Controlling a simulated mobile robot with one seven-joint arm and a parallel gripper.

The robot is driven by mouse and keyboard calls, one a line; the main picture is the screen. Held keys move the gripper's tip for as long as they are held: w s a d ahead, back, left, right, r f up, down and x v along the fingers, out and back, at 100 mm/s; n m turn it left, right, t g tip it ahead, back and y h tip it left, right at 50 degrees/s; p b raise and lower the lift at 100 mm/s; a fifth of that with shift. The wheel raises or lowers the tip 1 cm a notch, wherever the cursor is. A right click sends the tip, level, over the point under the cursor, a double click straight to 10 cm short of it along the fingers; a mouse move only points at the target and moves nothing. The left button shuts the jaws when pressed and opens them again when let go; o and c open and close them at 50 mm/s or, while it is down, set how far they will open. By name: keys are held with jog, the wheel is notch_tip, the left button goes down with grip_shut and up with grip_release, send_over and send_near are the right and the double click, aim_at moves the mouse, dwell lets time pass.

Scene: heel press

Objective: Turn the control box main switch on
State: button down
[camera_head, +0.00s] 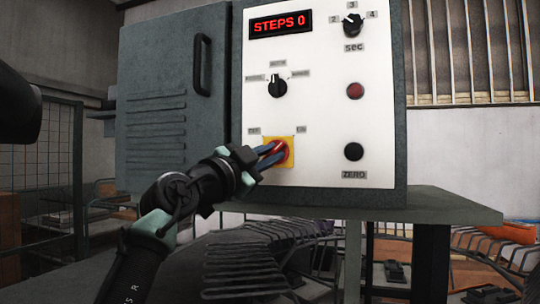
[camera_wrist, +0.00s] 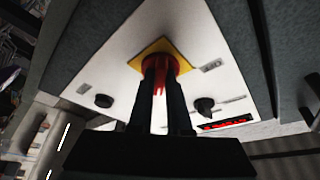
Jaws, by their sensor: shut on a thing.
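The control box (camera_head: 385,110) has a white front panel with a red display (camera_head: 281,24) reading "STEPS 0". The main switch (camera_head: 280,149) is a red knob on a yellow plate at the panel's lower left, with a label on each side above it. My gripper (camera_head: 273,154) reaches it from the lower left, its fingers shut on the red knob. In the wrist view the red main switch (camera_wrist: 158,64) sits between my two dark fingers, on its yellow plate. The fingers cover part of the knob, so its exact angle is hard to tell.
Above the switch is a black selector (camera_head: 277,87). To the right are a dial (camera_head: 353,25), a red button (camera_head: 354,91) and a black ZERO button (camera_head: 353,151). The box stands on a grey table (camera_head: 450,207). A grey cabinet door with a handle (camera_head: 202,65) is at left.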

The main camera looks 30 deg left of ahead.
jog(key=shift+f, duration=0.1)
jog(key=c, duration=0.9)
grip_release()
jog(key=shift+o, duration=0.2)
jog(key=b+v, duration=0.7)
jog(key=v, duration=0.6)
